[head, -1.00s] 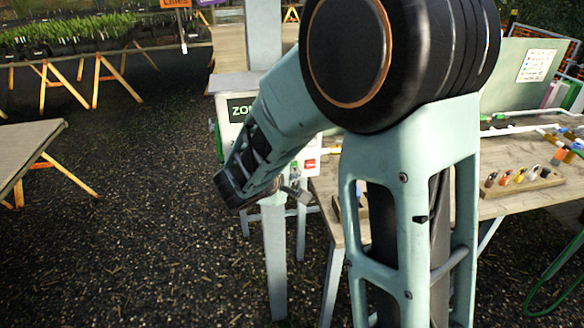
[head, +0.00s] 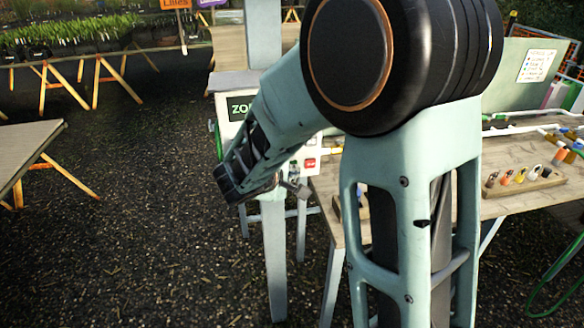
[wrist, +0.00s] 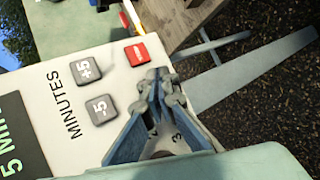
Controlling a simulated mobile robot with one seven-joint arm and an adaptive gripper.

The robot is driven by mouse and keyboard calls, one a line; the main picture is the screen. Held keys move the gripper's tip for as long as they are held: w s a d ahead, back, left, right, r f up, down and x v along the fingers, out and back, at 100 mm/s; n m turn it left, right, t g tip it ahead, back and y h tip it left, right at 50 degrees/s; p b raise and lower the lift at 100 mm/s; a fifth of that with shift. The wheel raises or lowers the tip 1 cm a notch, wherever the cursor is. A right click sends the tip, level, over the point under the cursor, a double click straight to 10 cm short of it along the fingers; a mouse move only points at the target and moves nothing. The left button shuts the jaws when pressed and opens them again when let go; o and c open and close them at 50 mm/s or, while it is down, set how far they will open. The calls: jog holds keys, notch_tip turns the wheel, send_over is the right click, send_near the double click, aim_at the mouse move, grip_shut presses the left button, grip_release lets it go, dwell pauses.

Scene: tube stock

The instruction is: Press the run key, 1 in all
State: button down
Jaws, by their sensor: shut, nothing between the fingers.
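A pale control box (wrist: 92,143) fills much of the wrist view. It carries a dark display (wrist: 18,140) with green text, partly cut off, reading "5 MIN". Grey "+5" (wrist: 88,71) and "-5" (wrist: 100,108) keys sit beside the word MINUTES. A red key (wrist: 137,54) with a white bar is near the box's edge. My gripper (wrist: 162,80) is shut and empty, its tips close to the red key; contact cannot be told. Numbered markings show partly behind the fingers. No key labelled run is readable. In the head view my arm covers part of the box (head: 232,82).
A wooden bench (head: 500,207) to the right holds a rack (head: 525,186) of coloured fittings and white pipes. A post (head: 275,255) stands below the box. A table (head: 25,150) is at left, with open gravel between.

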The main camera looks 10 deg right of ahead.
jog(key=shift+w, duration=0.35)
dwell(0.5)
jog(key=shift+s+b, duration=0.1)
jog(key=shift+b, duration=0.25)
jog(key=shift+s+b, duration=0.45)
jog(key=shift+s, duration=0.25)
jog(key=s+b, duration=0.1)
jog(key=s, duration=0.4)
jog(key=shift+b, duration=0.4)
